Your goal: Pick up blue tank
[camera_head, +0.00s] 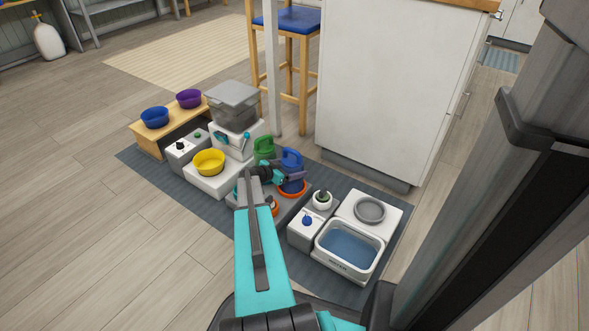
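The blue tank (291,158) stands upright with a handle on top and an orange ring (295,189) around its base. It is on the blue-grey mat, just right of a green tank (263,148). My teal and dark grey arm reaches in from the bottom of the picture. My gripper (277,175) is right in front of the blue tank and overlaps its left side in this view. Whether it touches the tank cannot be told. Its fingers are small and partly hidden, so I cannot see whether they are open.
Left are a yellow bowl (209,161) on a white feeder, a clear-topped container (232,104), and a wooden stand (150,141) with blue and purple bowls. Right is a white water basin (349,270) unit. A white cabinet (398,90) and stool (288,60) stand behind.

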